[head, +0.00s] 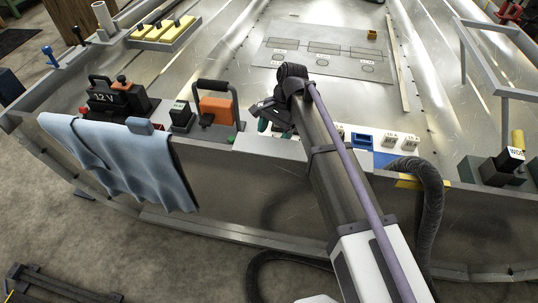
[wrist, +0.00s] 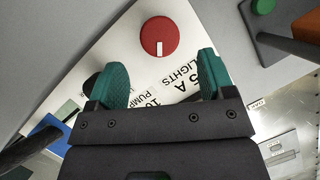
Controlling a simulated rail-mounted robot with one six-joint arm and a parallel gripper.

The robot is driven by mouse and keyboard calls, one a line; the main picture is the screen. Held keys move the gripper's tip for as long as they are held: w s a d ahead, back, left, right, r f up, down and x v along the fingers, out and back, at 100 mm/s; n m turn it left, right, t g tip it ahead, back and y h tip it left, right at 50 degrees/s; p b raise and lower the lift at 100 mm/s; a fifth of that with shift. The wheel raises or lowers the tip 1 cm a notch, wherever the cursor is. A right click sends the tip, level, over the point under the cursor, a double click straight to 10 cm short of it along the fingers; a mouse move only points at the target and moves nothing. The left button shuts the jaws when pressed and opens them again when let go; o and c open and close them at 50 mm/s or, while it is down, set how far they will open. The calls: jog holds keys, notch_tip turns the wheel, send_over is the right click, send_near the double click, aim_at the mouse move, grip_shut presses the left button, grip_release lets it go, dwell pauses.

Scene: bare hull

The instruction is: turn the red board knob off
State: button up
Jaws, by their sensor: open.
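The red board knob (wrist: 160,38) is a round red dial with a white pointer mark, on a white panel (wrist: 128,28) in the wrist view. The mark points toward the bottom of that picture, toward my gripper. My gripper (wrist: 160,72) is open, its two green-padded fingers apart and nothing between them. The knob lies just beyond the fingertips, and I see no contact. Black lettering, including "LIGHTS" and "PUMP", is partly covered by the gripper. In the head view my gripper (head: 273,118) is over the board's left part, and my arm hides the knob.
An orange box with a black handle (head: 215,108) stands close left of my gripper. A black 12 V battery (head: 117,100) and a blue cloth (head: 120,155) are farther left. White blocks (head: 400,140) and a blue holder (head: 362,140) are to the right. The hull floor behind is mostly clear.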

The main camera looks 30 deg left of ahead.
jog(key=b+x, duration=0.3)
jog(key=x, duration=0.2)
jog(key=shift+w+f, duration=0.15)
jog(key=shift+w, duration=0.05)
jog(key=shift+s+f+b, duration=0.25)
jog(key=shift+f+b, duration=0.05)
jog(key=shift+r, duration=0.1)
jog(key=c, duration=0.9)
